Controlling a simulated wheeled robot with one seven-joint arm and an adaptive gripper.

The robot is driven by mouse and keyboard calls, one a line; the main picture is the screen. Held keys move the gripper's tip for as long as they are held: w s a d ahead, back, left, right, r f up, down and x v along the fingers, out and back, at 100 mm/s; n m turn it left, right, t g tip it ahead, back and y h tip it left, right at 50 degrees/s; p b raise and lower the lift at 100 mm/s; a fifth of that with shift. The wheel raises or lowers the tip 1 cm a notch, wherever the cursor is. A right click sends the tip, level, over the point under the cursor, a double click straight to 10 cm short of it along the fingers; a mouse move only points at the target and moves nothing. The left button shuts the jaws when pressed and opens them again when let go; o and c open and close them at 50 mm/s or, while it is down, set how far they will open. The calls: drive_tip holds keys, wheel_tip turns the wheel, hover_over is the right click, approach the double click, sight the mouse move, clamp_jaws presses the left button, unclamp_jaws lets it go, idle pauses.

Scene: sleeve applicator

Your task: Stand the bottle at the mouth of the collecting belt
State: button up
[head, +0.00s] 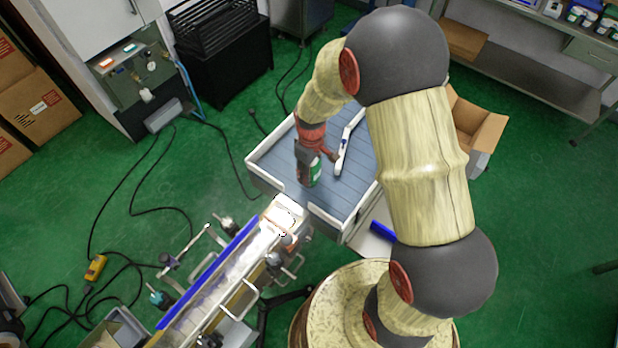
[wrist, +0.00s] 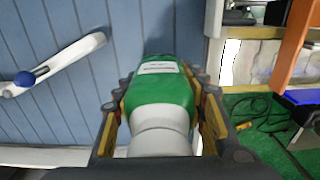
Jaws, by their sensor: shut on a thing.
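The bottle (wrist: 158,96) is green with a pale label and a light grey part toward the wrist camera. My gripper (head: 314,163) is shut on it, with a finger on each side. In the head view the bottle's green side (head: 315,173) shows below the fingers. I cannot tell whether the bottle's foot touches the belt.
A white curved guide arm (head: 343,150) with a blue knob (wrist: 25,79) lies over the belt beside the bottle. A narrow conveyor (head: 225,275) with a blue rail ends near the belt's front. An open cardboard box (head: 480,128) stands right.

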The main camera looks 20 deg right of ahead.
drive_tip(key=shift+w+a+f, duration=0.1)
drive_tip(key=shift+f, duration=0.8)
drive_tip(key=shift+w+a+f, duration=0.1)
drive_tip(key=shift+f, duration=0.8)
drive_tip(key=shift+b, duration=0.3)
drive_tip(key=shift+f, duration=0.2)
drive_tip(key=o, duration=1.3)
drive_tip(key=shift+o, duration=0.7)
drive_tip(key=shift+r, duration=0.15)
